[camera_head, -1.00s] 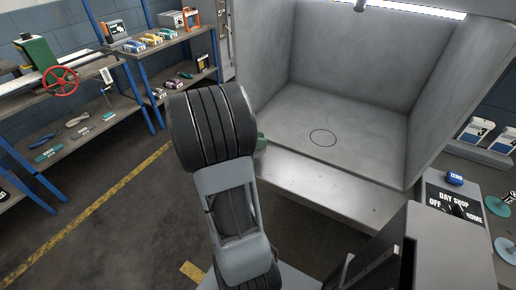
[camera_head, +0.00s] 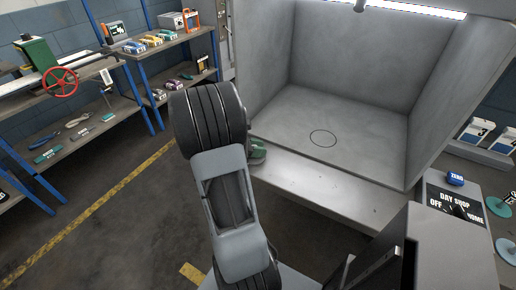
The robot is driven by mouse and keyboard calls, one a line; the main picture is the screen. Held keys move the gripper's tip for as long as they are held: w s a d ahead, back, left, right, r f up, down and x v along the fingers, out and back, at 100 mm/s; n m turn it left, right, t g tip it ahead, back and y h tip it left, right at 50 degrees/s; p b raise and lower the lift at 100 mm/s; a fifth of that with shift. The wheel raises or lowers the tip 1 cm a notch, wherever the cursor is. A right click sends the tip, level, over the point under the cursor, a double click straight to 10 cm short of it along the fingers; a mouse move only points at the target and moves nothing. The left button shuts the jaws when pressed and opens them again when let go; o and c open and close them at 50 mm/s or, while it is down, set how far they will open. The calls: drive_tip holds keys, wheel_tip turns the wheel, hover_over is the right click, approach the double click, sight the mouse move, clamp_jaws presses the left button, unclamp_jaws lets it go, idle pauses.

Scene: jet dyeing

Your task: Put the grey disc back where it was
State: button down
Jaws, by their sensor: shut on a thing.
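I cannot make out the grey disc in this view. A thin dark circle (camera_head: 323,138) is marked on the floor of the grey booth (camera_head: 290,115), and nothing stands on it. My arm rises in the middle of the picture, left of the booth, and its thick dark link hides what is behind it. My gripper does not show. A small dark green thing (camera_head: 258,152) shows just right of my arm, at the booth's front left edge. I cannot tell what it is or whether it is held.
A metal ledge (camera_head: 315,188) runs along the booth's front. At right stand a control box with a blue ZERO block (camera_head: 455,179), teal discs (camera_head: 498,206) and numbered white boxes (camera_head: 475,133). Shelves (camera_head: 100,75) with tools line the left wall. The floor between is clear.

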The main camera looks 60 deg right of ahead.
drive_tip(key=c, duration=0.9)
unclamp_jaws()
drive_tip(key=shift+r, duration=0.2)
drive_tip(key=v, duration=1.2)
drive_tip(key=shift+f, duration=0.15)
drive_tip(key=a+m+t+y, duration=0.3)
drive_tip(key=a+t, duration=0.1)
drive_tip(key=a, duration=0.5)
drive_tip(key=a+m+t+y, duration=0.3)
drive_tip(key=a+t, duration=0.1)
drive_tip(key=a, duration=0.5)
drive_tip(key=a+m+t+y, duration=0.3)
drive_tip(key=a+t, duration=0.1)
drive_tip(key=a, duration=0.5)
drive_tip(key=shift+t+y, duration=0.3)
drive_tip(key=shift+t, duration=0.1)
